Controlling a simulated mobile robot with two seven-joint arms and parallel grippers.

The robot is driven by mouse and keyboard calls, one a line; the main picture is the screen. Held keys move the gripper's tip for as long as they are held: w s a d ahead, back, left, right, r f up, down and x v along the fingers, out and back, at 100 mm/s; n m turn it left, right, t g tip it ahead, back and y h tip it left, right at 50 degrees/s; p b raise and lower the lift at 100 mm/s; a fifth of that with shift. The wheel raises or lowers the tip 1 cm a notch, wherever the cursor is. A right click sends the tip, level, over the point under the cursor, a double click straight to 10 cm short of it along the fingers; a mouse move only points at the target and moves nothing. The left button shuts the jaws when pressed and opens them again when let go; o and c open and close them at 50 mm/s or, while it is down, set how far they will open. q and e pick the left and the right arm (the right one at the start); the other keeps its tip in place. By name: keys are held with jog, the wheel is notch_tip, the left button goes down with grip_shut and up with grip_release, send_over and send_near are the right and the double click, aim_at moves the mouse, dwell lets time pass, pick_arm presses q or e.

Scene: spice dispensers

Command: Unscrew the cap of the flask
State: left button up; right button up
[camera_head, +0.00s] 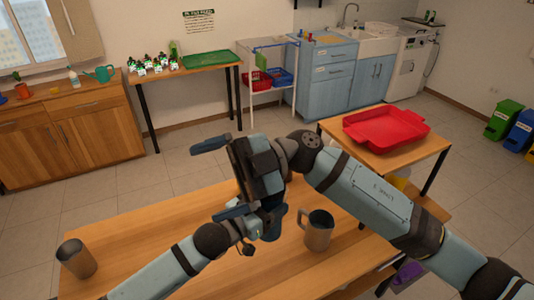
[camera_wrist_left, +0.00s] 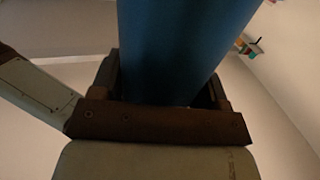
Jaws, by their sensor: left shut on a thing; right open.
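The flask (camera_head: 271,224) is dark blue and is held over the wooden table in the head view. In the left wrist view the flask (camera_wrist_left: 180,45) fills the space between the jaws. My left gripper (camera_head: 255,226) is shut on it. My right gripper (camera_head: 217,178) is open, with its two fingers spread wide, just above and left of the flask, and overlaps it in the picture. I cannot make out the cap; the right gripper and wrist cover the area above the flask. I see nothing between the right fingers.
On the table (camera_head: 135,225) a metal mug (camera_head: 317,232) stands close right of the flask and a metal cup (camera_head: 76,259) stands at the left. A red tray (camera_head: 386,129) lies on a side table behind. The table's left half is mostly clear.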

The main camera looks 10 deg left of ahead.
jog(key=w+f+t+h, duration=0.4)
jog(key=f+t+h, duration=0.25)
jog(key=h, duration=0.25)
jog(key=w+d+t+h, duration=0.1)
jog(key=w+t+h, duration=0.1)
jog(key=w, duration=0.1)
jog(key=w+d+t+h, duration=0.1)
jog(key=w+d, duration=0.1)
jog(key=w, duration=0.2)
jog(key=w+d+m+t+h, duration=0.1)
jog(key=w+d+t+h, duration=0.1)
jog(key=w, duration=0.1)
jog(key=shift+w+d+r+t+h, duration=0.15)
jog(key=shift+w+d+t+h, duration=0.1)
jog(key=shift+t+h, duration=0.1)
notch_tip(320, 180, down, 8)
jog(key=shift+r, duration=0.1)
jog(key=c, duration=0.9)
jog(key=o, duration=1)
jog(key=shift+c, duration=0.2)
